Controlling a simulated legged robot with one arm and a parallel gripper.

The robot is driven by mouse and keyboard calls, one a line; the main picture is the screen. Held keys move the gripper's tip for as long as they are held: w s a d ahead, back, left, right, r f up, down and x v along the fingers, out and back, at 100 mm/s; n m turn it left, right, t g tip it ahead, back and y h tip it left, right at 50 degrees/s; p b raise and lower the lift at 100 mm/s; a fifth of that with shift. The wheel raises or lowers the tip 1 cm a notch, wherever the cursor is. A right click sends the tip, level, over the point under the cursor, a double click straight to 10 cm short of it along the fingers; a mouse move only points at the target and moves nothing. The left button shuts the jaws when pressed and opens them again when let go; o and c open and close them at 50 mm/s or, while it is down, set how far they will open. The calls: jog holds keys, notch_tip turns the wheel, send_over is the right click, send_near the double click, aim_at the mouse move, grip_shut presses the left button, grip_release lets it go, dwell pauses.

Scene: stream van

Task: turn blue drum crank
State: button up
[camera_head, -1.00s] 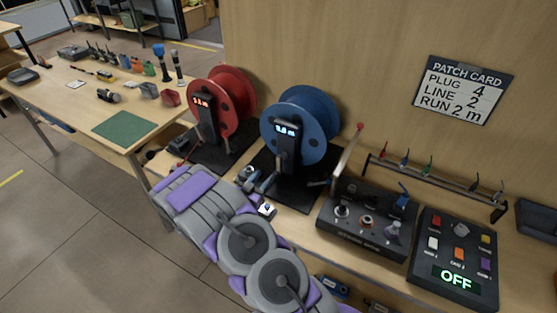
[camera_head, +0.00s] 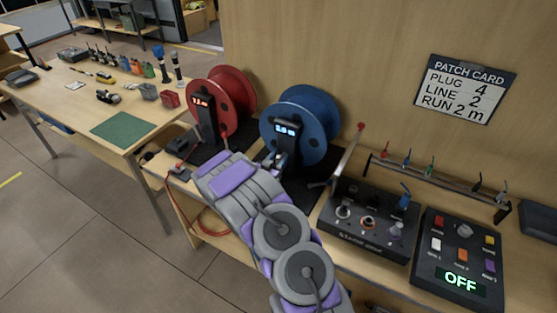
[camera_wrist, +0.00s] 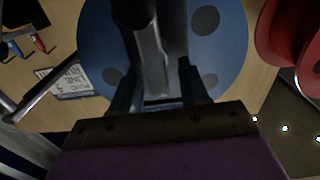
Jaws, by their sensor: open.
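The blue drum (camera_head: 312,115) stands upright on a dark base against the wooden back panel, with a dark post and a lit display (camera_head: 286,128) in front of it. In the wrist view the blue drum face (camera_wrist: 222,60) with dark round holes fills the middle. My gripper (camera_wrist: 160,95) is open, its two fingers either side of a grey bar-like part (camera_wrist: 150,50) in front of the drum; I cannot tell whether they touch it. In the head view my arm hides the lower front of the drum stand and most of the gripper. The crank handle is not clearly seen there.
A red drum (camera_head: 232,95) stands just left. To the right are a lever with a red knob (camera_head: 360,128), a control box (camera_head: 368,222) and a button box reading OFF (camera_head: 458,260). A patch card (camera_head: 465,90) hangs on the wall.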

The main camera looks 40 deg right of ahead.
jog(key=shift+d, duration=0.1)
jog(key=shift+c, duration=0.2)
grip_shut()
jog(key=shift+r+p, duration=0.1)
jog(key=shift+p, duration=0.2)
jog(key=shift+w+n+p, duration=0.1)
jog(key=shift+n+p, duration=0.65)
jog(key=shift+n, duration=0.05)
jog(key=shift+w+f+n+p, duration=0.2)
jog(key=shift+n+p, duration=0.45)
jog(key=shift+n, duration=0.15)
jog(key=shift+o, duration=0.2)
grip_release()
